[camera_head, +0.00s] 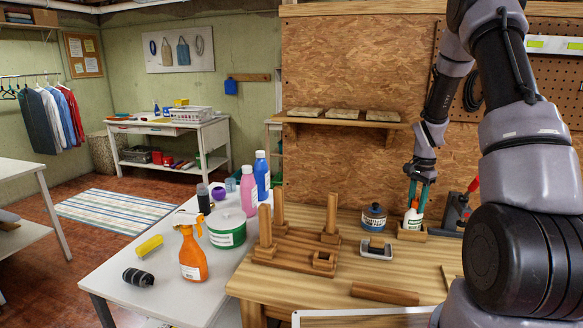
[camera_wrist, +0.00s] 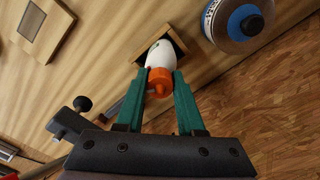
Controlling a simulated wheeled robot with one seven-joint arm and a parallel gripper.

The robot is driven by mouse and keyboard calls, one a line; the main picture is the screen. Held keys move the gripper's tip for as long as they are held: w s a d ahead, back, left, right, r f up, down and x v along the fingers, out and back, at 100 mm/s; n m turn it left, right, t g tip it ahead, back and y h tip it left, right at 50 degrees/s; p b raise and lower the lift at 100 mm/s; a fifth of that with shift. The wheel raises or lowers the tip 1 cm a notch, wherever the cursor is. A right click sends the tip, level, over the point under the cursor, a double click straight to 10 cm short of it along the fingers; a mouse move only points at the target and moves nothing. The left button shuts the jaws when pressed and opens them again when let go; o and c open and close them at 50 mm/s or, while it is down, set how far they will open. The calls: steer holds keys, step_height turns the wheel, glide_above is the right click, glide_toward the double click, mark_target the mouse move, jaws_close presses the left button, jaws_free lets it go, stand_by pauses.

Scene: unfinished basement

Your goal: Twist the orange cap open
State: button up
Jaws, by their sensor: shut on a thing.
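A small white bottle with an orange cap stands at the back right of the wooden workbench, in a wooden holder (camera_head: 410,233). In the head view the white bottle (camera_head: 411,221) shows just under my gripper (camera_head: 418,203). In the wrist view the orange cap (camera_wrist: 160,80) lies between the two green fingers of my gripper (camera_wrist: 160,84), with the white bottle body (camera_wrist: 161,54) beyond it. The fingers are shut on the orange cap, one on each side. The bottle's base is hidden in the holder (camera_wrist: 175,40).
A clamp-like tool with a red handle (camera_head: 465,200) is close on the right. A wooden rack with posts (camera_head: 290,252) stands further left.

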steer(key=shift+o, duration=0.2)
steer(key=n, duration=0.3)
steer(key=shift+n, duration=0.4)
steer(key=shift+o, duration=0.2)
steer(key=shift+s+n, duration=0.1)
steer(key=shift+n, duration=0.5)
steer(key=shift+o, duration=0.5)
steer(key=n, duration=0.3)
steer(key=shift+f+n, duration=0.1)
steer(key=shift+n, duration=1)
steer(key=shift+o, duration=0.3)
steer(key=n, duration=0.2)
steer(key=shift+n, duration=0.3)
steer(key=n, duration=0.2)
steer(key=shift+n, duration=0.3)
